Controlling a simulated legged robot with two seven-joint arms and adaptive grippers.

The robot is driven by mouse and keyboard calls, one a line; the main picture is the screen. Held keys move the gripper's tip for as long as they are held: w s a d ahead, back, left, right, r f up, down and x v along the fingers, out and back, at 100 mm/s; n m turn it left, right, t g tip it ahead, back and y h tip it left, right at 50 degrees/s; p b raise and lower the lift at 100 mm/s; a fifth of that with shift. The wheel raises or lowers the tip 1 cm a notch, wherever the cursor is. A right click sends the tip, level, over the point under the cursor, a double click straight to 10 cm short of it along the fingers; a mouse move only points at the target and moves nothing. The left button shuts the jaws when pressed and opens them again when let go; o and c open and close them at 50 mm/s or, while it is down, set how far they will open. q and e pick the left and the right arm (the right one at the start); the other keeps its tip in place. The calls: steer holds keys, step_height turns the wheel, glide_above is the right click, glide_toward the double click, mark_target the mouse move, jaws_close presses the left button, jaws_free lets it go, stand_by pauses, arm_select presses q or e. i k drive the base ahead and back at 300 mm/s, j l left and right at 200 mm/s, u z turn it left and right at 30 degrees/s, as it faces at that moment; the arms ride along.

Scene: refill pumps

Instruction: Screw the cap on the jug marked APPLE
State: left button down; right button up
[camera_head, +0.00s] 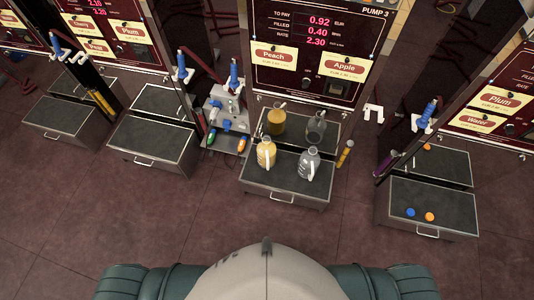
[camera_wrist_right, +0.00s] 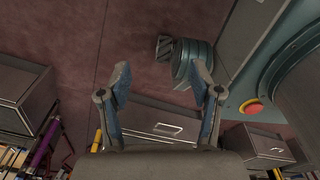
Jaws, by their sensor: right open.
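A jug with yellow-orange contents (camera_head: 266,153) and a clear greyish jug (camera_head: 308,163) stand upright side by side on the dark-topped drawer unit (camera_head: 288,199) under pump 3. Their own markings are too small to read, so I cannot tell which is marked APPLE. A blue cap-like disc (camera_head: 410,212) and an orange one (camera_head: 429,216) lie on the right drawer unit (camera_head: 462,228). My right gripper (camera_wrist_right: 162,78) is open and empty in the wrist view, with bare floor beyond its fingers. It is not in the head view, well away from jugs and discs. My left gripper is in neither view.
The pump 3 panel (camera_head: 313,45) shows Peach and Apple labels. A grey stand with blue nozzles (camera_head: 227,107) is left of the jugs. A yellow tube (camera_head: 345,154) is right of them. Floor (camera_head: 200,220) in front is clear.

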mark_target(266, 150)
steer(key=z, duration=2.1)
steer(key=u, duration=2.1)
steer(key=l+u, duration=0.1)
steer(key=l, duration=0.55)
steer(key=l+u, duration=0.1)
steer(key=l, duration=0.5)
steer(key=k+l+u, duration=0.1)
steer(key=l, duration=1.15)
steer(key=k+l+u, duration=0.15)
steer(key=l, duration=0.45)
steer(key=k+l+u, duration=0.1)
steer(key=l, duration=0.55)
